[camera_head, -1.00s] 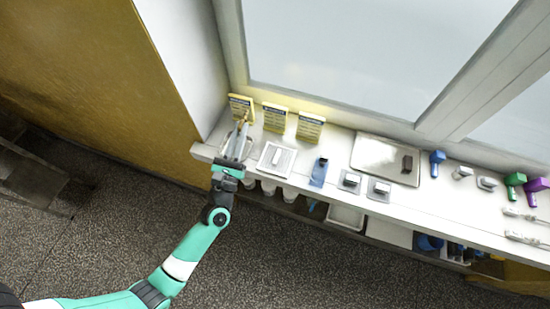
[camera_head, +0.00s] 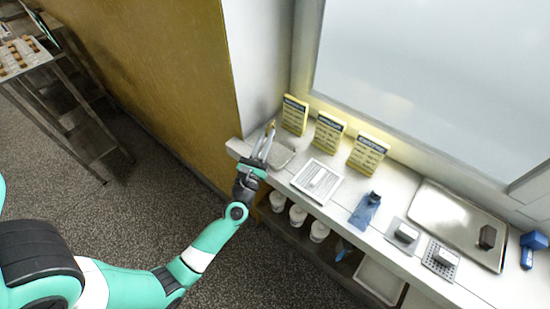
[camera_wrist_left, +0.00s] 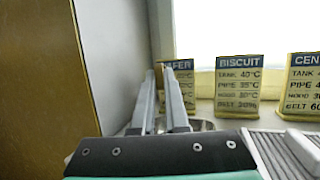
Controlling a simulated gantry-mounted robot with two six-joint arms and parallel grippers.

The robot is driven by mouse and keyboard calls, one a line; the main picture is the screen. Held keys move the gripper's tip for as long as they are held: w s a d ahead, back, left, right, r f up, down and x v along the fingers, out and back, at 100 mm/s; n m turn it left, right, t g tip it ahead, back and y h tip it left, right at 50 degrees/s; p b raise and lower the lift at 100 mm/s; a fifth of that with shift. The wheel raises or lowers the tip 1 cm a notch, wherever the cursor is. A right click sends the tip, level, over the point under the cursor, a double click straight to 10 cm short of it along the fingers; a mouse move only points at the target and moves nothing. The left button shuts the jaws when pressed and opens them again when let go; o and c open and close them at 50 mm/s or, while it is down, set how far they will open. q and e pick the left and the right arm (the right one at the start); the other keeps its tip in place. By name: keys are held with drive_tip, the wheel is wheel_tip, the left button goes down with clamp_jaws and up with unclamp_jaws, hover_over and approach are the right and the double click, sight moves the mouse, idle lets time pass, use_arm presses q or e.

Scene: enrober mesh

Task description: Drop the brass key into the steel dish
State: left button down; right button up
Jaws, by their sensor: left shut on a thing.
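My left gripper (camera_head: 266,140) reaches over the left end of the white shelf. Its two long grey fingers are shut on a small brass-coloured thing, seemingly the brass key (camera_head: 270,126), at their tips. In the left wrist view the key (camera_wrist_left: 159,75) shows only as a narrow brown strip by the fingertips (camera_wrist_left: 168,68). The steel dish (camera_head: 284,155) lies on the shelf just right of the fingers, partly hidden by them. In the left wrist view the dish rim (camera_wrist_left: 207,125) shows behind and right of the fingers. My right gripper is not in view.
Several yellow cards, such as the Biscuit card (camera_wrist_left: 238,85), stand along the window. A white grated tray (camera_head: 317,181), a blue tool (camera_head: 365,210) and a large metal tray (camera_head: 455,225) lie further right. A wall (camera_head: 262,60) rises close to the left end.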

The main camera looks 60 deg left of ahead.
sight(268, 161)
use_arm(q)
wheel_tip(268, 161, down, 3)
drive_tip(key=shift+f+b, duration=0.2)
drive_tip(key=shift+b, duration=0.85)
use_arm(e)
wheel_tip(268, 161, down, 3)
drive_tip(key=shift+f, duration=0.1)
use_arm(q)
drive_tip(key=c, duration=0.8)
unclamp_jaws()
drive_tip(key=shift+c, duration=0.2)
drive_tip(key=v, duration=1.1)
drive_tip(key=shift+s+d+b, duration=0.2)
drive_tip(key=shift+b, duration=0.1)
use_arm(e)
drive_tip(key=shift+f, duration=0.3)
